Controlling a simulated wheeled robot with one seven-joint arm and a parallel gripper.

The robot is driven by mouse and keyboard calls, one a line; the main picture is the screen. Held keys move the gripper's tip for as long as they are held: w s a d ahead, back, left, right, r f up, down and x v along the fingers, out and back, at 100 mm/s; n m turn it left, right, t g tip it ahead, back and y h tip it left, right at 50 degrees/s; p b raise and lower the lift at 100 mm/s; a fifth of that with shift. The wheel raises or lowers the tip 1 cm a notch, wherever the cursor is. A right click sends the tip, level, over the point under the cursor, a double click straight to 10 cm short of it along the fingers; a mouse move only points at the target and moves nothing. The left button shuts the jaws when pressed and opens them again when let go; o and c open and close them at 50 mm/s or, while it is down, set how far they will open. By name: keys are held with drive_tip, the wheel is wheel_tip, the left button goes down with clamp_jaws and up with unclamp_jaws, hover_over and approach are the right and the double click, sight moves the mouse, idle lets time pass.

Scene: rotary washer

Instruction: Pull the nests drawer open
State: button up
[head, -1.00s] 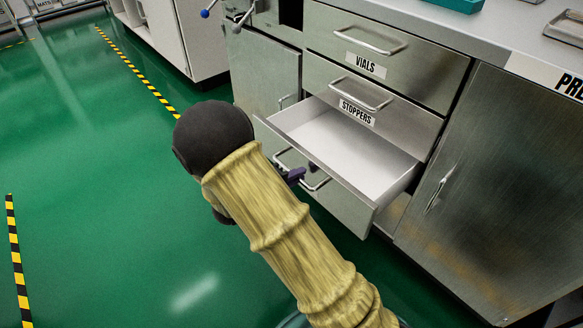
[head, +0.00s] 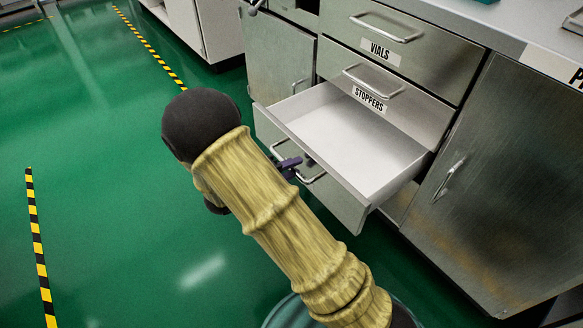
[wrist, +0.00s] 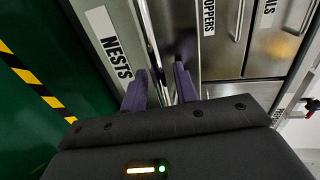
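The nests drawer (head: 300,172) is the lowest one in the column and stands well out, its pale, empty inside showing. Its front bears a NESTS label (wrist: 116,57) in the wrist view. Its metal bar handle (head: 312,178) shows on the front in the head view, partly hidden by my arm. My gripper (wrist: 161,78) has its two purple fingers on either side of the handle bar. The fingers stand apart, with a gap visible between them. In the head view one purple finger (head: 289,163) shows at the handle; the rest is behind my arm.
The stoppers drawer (head: 408,116) and vials drawer (head: 425,72) above are shut. A closed steel cabinet door (head: 500,180) stands to the right, another cabinet (head: 275,60) to the left. Green floor (head: 105,160) in front of the drawer is clear.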

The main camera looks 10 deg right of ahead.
drive_tip(key=p+v, duration=0.6)
drive_tip(key=v, duration=1.1)
drive_tip(key=shift+a+p, duration=0.2)
drive_tip(key=shift+p, duration=0.15)
drive_tip(key=shift+f, duration=0.1)
